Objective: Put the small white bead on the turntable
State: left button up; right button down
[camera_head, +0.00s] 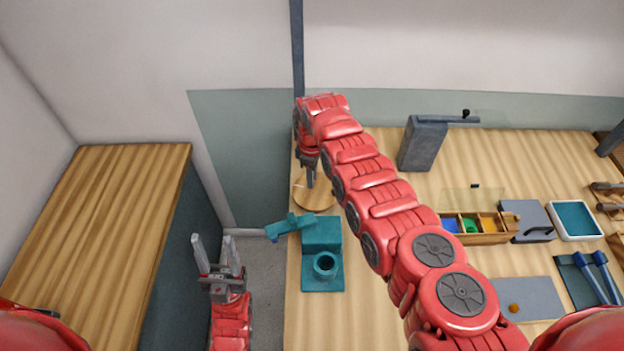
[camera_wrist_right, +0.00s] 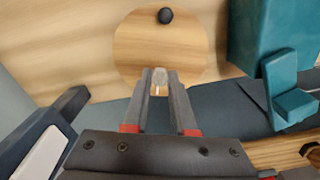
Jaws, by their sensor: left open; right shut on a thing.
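The turntable (camera_head: 320,203) is a round wooden disc at the left end of the workbench, and it also shows in the right wrist view (camera_wrist_right: 135,45). A small dark knob (camera_wrist_right: 165,15) is on the disc near its rim. My right gripper (camera_head: 310,184) is over the disc. In the wrist view the right gripper (camera_wrist_right: 160,80) is shut on a small whitish bead (camera_wrist_right: 159,75) between its fingertips. I cannot tell whether the bead touches the disc. In the head view the bead is too small to make out. My left gripper (camera_head: 213,240) is open and empty, left of the workbench.
A teal stand with a round socket (camera_head: 325,264) is close in front of the turntable. A grey post (camera_head: 422,145) stands at the back. A compartment box (camera_head: 480,238), a white-rimmed tray (camera_head: 574,220) and a grey mat (camera_head: 527,297) lie to the right. Another wooden counter (camera_head: 100,220) is at left.

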jog(key=shift+f+b, duration=0.4)
jog(key=shift+f, duration=0.7)
jog(key=shift+f, duration=0.2)
jog(key=c, duration=0.7)
grip_release()
jog(key=shift+c, duration=0.2)
jog(key=shift+r, duration=0.1)
